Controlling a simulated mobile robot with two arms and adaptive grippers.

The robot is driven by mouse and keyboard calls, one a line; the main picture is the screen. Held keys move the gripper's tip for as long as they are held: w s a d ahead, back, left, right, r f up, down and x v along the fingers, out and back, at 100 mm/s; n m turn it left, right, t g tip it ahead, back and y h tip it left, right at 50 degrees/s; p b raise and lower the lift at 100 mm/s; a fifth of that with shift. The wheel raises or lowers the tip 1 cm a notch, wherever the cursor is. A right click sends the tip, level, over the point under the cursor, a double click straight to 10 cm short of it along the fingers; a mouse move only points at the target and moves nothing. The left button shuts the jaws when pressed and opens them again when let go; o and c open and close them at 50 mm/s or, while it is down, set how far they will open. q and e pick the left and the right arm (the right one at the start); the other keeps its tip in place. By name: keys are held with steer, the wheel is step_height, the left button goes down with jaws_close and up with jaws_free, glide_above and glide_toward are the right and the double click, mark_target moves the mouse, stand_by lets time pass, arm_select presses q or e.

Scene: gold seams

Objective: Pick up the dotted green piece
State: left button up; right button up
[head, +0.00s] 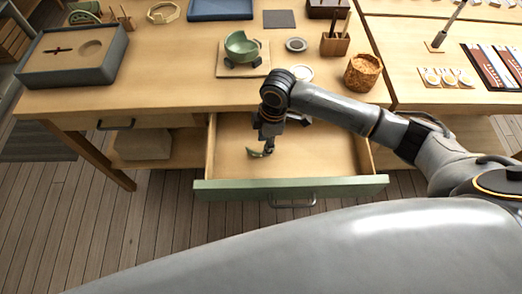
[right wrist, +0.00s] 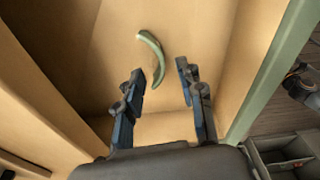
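A small curved green piece (head: 254,154) lies on the floor of the open drawer (head: 325,160). In the right wrist view the curved green piece (right wrist: 153,53) lies just beyond my fingertips, apart from them. Any dots on it are too small to make out. My right gripper (head: 268,150) reaches down into the drawer beside the piece. In its wrist view the right gripper (right wrist: 161,72) is open, with nothing between its fingers. My left gripper is not in view.
The drawer's green front (head: 230,188) and wooden side walls surround the gripper. On the table above are a green bowl (head: 241,47) on a board, a cork pot (head: 363,73), a small dish (head: 296,44) and a grey-green tray (head: 72,68). The drawer floor around the piece is mostly bare.

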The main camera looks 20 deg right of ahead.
step_height(320, 180, down, 2)
steer(key=shift+a+f, duration=0.1)
steer(key=shift+a, duration=0.05)
steer(key=shift+a+f, duration=0.2)
steer(key=shift+f, duration=1.25)
jaws_close()
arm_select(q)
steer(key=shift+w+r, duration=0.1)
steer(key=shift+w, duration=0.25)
